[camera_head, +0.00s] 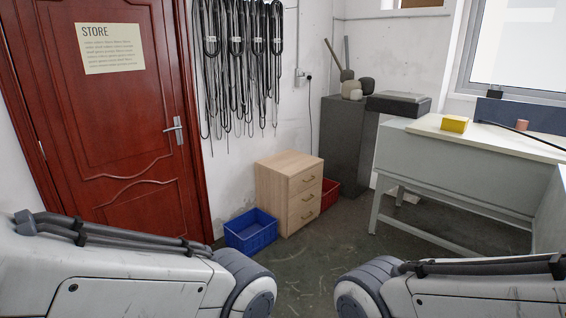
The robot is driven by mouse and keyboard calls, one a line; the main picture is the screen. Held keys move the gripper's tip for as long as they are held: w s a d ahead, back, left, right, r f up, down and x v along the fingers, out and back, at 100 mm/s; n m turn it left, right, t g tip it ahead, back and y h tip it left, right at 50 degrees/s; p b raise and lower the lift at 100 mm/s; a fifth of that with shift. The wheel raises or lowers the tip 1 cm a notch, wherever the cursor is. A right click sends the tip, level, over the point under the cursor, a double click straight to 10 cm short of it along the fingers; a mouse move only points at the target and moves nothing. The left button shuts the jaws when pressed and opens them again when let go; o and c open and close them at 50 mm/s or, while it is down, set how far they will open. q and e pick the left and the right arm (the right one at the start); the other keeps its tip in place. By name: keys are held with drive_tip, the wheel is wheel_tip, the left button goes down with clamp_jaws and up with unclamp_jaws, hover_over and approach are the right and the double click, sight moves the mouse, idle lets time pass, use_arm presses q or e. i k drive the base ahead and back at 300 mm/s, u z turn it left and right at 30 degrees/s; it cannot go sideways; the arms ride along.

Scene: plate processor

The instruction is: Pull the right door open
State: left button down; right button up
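A red-brown panelled door (100,115) with a "STORE" notice (108,47) stands on the left side of the head view. It looks closed in its frame. Its silver lever handle (176,129) is on the door's right edge. It is the only door I see, and no door shows on the right side of the view. Links of both my arms show at the bottom left and bottom right, apart from the door. Neither gripper is in the picture, so I cannot see their fingers.
A blue crate (250,232) sits on the floor near the door, beside a wooden drawer unit (289,192) and a red crate (331,193). A grey cabinet (346,140) and a workbench (450,165) stand at the right. Cables (240,65) hang on the wall. The middle floor is clear.

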sight(100, 80)
drive_tip(key=z, duration=0.15)
drive_tip(key=i, duration=2.1)
drive_tip(key=u, duration=0.75)
drive_tip(key=i, duration=1.75)
drive_tip(key=u, duration=0.95)
drive_tip(key=i, duration=0.25)
drive_tip(key=u, duration=0.15)
